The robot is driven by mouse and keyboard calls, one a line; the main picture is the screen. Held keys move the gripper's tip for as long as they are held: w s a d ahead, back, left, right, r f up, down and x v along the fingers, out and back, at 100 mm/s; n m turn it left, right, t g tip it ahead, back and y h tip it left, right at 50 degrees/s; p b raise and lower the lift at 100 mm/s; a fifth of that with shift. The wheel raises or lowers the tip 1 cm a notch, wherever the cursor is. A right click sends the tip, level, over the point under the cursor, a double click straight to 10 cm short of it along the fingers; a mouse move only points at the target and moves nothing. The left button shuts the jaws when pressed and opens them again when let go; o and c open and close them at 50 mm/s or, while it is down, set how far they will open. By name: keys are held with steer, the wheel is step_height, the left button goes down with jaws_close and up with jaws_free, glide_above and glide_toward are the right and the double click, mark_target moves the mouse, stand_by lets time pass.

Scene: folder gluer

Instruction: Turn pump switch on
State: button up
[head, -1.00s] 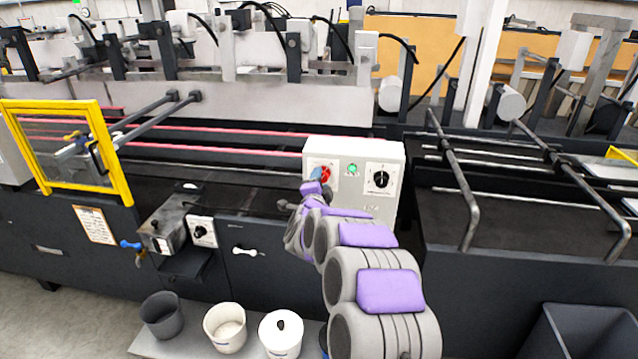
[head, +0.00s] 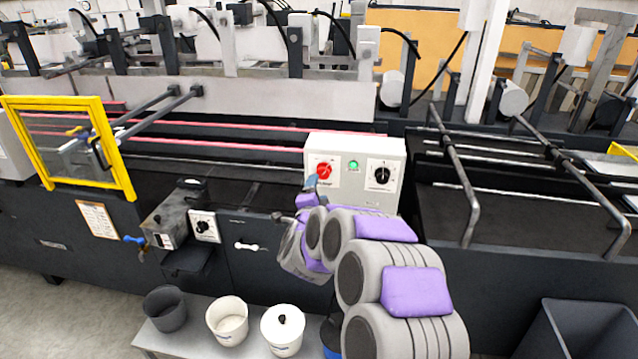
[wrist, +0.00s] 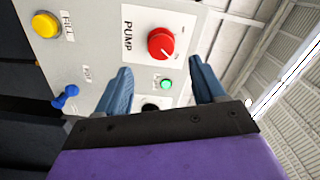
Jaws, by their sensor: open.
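The pump switch is a red rotary knob (head: 324,170) on the left of the pale control box's front face. In the wrist view the red knob (wrist: 161,43) sits beside the label "PUMP", with a white pointer mark on it. My gripper (wrist: 160,82) is open and empty; its two blue fingers point toward the panel, with the knob beyond them and apart from them. In the head view my gripper (head: 311,182) is just below and left of the knob, and the knob is in clear view.
A green light (head: 353,166) and a black knob (head: 382,175) share the control box (head: 345,195). In the wrist view a yellow button (wrist: 45,24) labelled "FILL" and a blue lever (wrist: 66,96) are at left. Pots (head: 283,330) stand on a low bench.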

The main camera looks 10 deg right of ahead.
steer(key=p+v, duration=0.1)
steer(key=v, duration=0.9)
steer(key=shift+a, duration=0.1)
steer(key=s+a+r+n+g+y, duration=0.1)
steer(key=s+a+n+g+y, duration=0.75)
steer(key=s+n, duration=0.4)
steer(key=s+d+n+g+h, duration=0.1)
steer(key=s+d+g, duration=0.2)
steer(key=s, duration=0.9)
steer(key=s+d+n+g+h, duration=0.1)
steer(key=s+d+g, duration=0.3)
steer(key=s, duration=0.8)
steer(key=s+d+n+g+h, duration=0.1)
steer(key=s+d+n+g, duration=0.2)
steer(key=s+d, duration=0.4)
steer(key=s, duration=0.5)
steer(key=shift+d+f, duration=0.3)
